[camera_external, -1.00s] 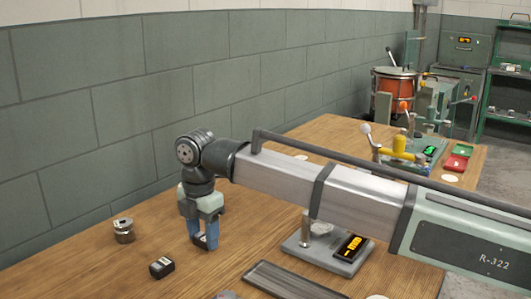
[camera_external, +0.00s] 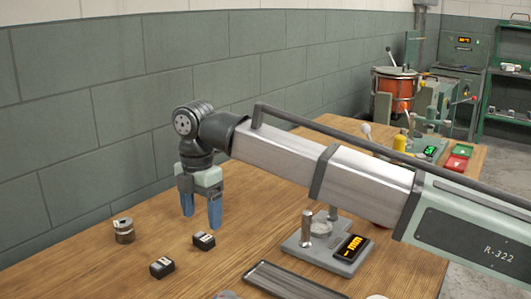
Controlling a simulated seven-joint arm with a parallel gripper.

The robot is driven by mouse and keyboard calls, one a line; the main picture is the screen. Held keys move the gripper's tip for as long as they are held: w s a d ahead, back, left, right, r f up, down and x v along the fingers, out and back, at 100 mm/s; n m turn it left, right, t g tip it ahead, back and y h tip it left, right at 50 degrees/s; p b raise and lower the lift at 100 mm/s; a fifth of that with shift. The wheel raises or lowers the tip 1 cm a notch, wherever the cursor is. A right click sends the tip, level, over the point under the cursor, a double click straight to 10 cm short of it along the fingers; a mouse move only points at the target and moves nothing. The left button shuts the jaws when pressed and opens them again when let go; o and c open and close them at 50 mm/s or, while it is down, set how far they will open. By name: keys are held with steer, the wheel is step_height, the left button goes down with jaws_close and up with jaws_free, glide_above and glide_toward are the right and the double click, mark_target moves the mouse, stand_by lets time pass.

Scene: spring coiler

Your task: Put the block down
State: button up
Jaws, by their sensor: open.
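A small dark block (camera_external: 204,240) with a pale marking on top sits on the wooden table, just below my gripper. A second similar dark block (camera_external: 162,268) sits on the table to its left and nearer the camera. My gripper (camera_external: 201,221) points down with its two blue fingers spread apart and nothing between them. The fingertips are above the first block and clear of it.
A scale with a lit display (camera_external: 352,247) and an upright metal cylinder (camera_external: 307,229) stand right of my gripper. A dark ribbed tray (camera_external: 290,280) lies in front. The table between canister and blocks is bare.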

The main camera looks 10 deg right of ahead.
mark_target(204, 236)
step_height(204, 236, up, 7)
steer(key=shift+f, duration=0.2)
steer(key=shift+c, duration=0.3)
stand_by(1.4)
steer(key=shift+c, duration=0.9)
